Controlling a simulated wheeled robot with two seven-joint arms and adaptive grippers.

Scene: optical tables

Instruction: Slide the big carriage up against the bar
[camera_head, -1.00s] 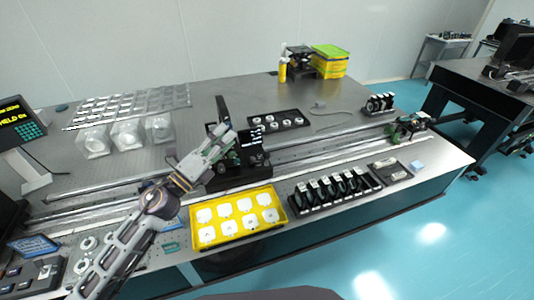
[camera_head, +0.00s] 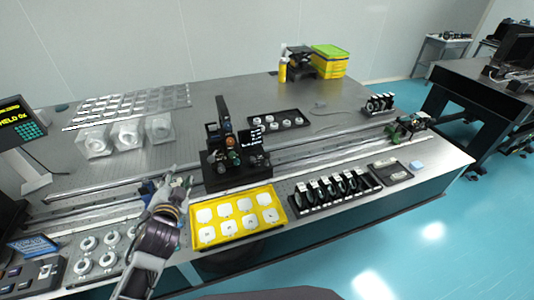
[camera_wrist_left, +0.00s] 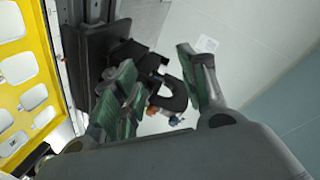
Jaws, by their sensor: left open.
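The big carriage (camera_head: 237,172) is a black block bearing tall black optics mounts. It sits on the long rail at the middle of the table in the head view; its dark body also shows in the left wrist view (camera_wrist_left: 92,45). My left gripper (camera_head: 178,183) is just left of the carriage, low over the rail, apart from it as far as I can tell. In the left wrist view its green-padded fingers (camera_wrist_left: 158,68) are spread, with nothing held. A small blue piece (camera_head: 147,188) shows beside the gripper on the rail, partly hidden. I cannot clearly pick out the bar. My right gripper is not in view.
A yellow tray (camera_head: 279,212) of white pieces lies in front of the carriage. A black rack (camera_head: 333,190) of lenses stands to its right. A smaller carriage (camera_head: 408,128) sits at the rail's right end. The rail (camera_head: 320,148) between the carriages looks clear.

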